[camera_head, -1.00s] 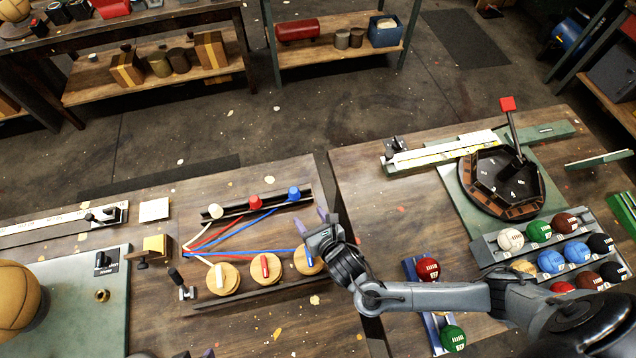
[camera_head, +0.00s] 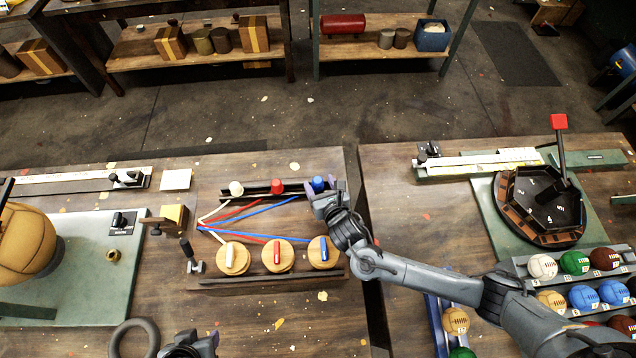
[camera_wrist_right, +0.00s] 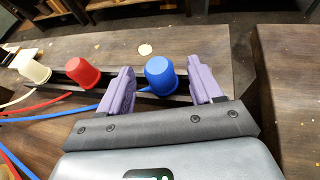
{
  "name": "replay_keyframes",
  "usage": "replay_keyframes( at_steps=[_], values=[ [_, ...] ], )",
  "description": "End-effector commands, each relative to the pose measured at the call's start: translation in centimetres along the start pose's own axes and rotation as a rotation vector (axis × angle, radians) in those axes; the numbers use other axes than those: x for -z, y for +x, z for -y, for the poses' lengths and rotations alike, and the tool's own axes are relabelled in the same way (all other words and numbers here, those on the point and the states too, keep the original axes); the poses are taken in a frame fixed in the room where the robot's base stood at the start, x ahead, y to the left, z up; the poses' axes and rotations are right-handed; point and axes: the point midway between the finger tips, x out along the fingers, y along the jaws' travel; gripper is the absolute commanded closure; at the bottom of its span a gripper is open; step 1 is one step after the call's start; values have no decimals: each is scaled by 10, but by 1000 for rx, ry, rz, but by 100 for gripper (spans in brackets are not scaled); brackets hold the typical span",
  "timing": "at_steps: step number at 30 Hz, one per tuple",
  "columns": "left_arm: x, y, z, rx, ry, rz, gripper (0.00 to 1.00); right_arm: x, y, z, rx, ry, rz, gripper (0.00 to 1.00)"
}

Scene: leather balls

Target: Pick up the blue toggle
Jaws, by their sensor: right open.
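A blue cup-shaped toggle (camera_head: 318,184) stands at the right end of a dark rail on the left table, and it shows large in the right wrist view (camera_wrist_right: 161,75). My right gripper (camera_head: 328,192) is open at this blue toggle. In the right wrist view its purple fingers stand on either side of the toggle, with a visible gap on the right side. A wooden disc with a blue lever (camera_head: 323,250) lies in front of the rail. My left gripper (camera_head: 190,347) shows only partly at the bottom edge, and its fingers are unclear.
A red cup (camera_head: 277,186) and a white cup (camera_head: 236,188) stand left along the rail. Discs with red (camera_head: 278,256) and white (camera_head: 233,258) levers lie in front. A gap separates this table from the right table with its ball rack (camera_head: 530,282).

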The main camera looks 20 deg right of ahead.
Motion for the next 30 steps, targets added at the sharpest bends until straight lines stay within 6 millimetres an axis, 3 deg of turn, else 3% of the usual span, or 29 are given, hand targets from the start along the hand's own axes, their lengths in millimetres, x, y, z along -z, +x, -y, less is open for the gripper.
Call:
replay_keyframes(
  at_steps=[7, 17, 27, 30],
  values=[
    [-1, 4, -1, -3, -4, -1, 57, -3, 31, 0, 1, 0, 2, 35],
    [-1, 4, -1, -2, -3, -1, 57, -3, 38, 0, 0, 0, 1, 35],
    [-2, 4, 1, 5, 6, 0, 57, -3, 37, 0, 0, 0, 1, 84],
    [-2, 4, 2, 6, 7, 1, 57, -3, 37, 0, 0, 0, 1, 88]
  ],
)
